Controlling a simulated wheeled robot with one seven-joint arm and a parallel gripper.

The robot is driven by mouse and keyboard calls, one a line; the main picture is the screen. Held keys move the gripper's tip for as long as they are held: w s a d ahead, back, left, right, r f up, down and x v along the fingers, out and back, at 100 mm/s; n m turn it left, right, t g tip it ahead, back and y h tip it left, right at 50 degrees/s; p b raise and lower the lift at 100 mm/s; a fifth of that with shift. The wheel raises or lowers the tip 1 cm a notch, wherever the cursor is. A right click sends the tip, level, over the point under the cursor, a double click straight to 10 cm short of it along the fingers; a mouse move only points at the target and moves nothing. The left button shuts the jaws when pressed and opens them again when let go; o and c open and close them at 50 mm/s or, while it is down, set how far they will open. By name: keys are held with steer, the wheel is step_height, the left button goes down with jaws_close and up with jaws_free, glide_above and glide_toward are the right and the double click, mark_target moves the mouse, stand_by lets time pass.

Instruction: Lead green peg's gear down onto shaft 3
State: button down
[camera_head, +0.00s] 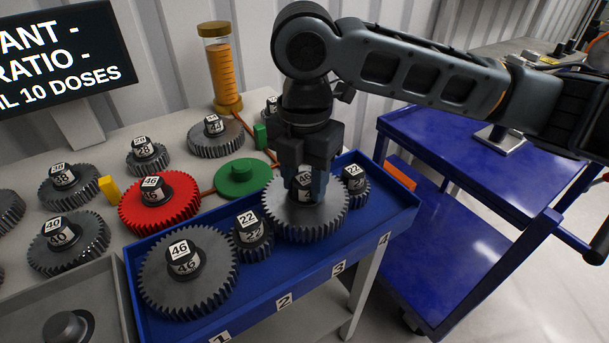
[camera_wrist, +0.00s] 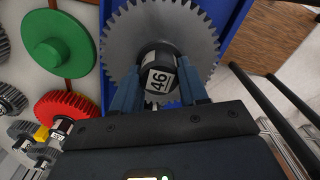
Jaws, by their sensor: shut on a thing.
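My gripper (camera_head: 304,182) is shut on the hub of a large grey gear marked 46 (camera_head: 290,226), at place 3 of the blue tray (camera_head: 262,310). In the wrist view the fingers (camera_wrist: 160,88) stand on either side of the hub of this gear (camera_wrist: 122,40). The gear looks level. Shaft 3 is hidden under it, and I cannot tell whether the gear is seated or slightly raised. A small green block (camera_head: 260,136) stands behind, beside an empty-looking green disc (camera_head: 243,177), which also shows in the wrist view (camera_wrist: 58,45).
The tray also holds a gear 46 (camera_head: 160,285) at place 1, a gear 22 (camera_head: 253,243) at place 2 and another gear 22 (camera_head: 354,187) at place 4, both close beside the held gear. A red gear (camera_head: 150,213) lies behind. A blue cart (camera_head: 450,165) stands right.

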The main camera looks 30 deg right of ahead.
mark_target(305, 180)
steer(key=shift+f+b, duration=0.85)
steer(key=shift+f, duration=0.5)
steer(key=c, duration=0.5)
jaws_free()
steer(key=shift+f, duration=0.1)
steer(key=shift+r, duration=3.95)
